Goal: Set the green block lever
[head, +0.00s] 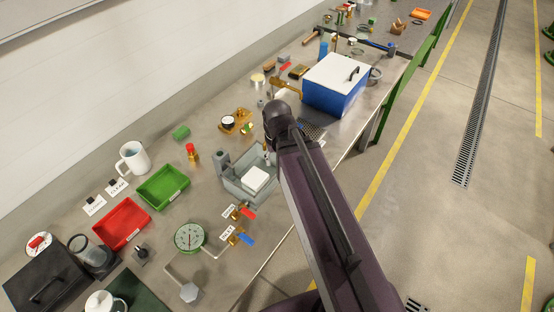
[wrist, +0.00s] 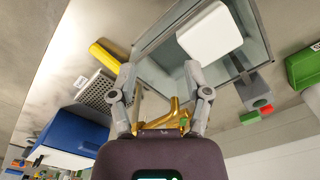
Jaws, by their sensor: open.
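In the head view a brass fitting (head: 228,128) with a small round gauge stands on the bench behind the grey tray. A small green piece (head: 248,127), which looks like the green lever, sits at its right side. In the wrist view the brass fitting (wrist: 172,116) shows between the finger bases, with a bit of green (wrist: 183,122) on it; its lower part is hidden by my gripper body. My gripper (wrist: 160,75) is open, with nothing seen held between its fingertips. In the head view my arm hides the gripper. Whether it touches the fitting I cannot tell.
The grey tray (head: 233,183) with a white block (head: 255,178) is close by. A blue case (head: 333,103) with a white lid stands to the right. A red bin (head: 121,222), a green bin (head: 163,186) and a loose green block (head: 181,132) are to the left.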

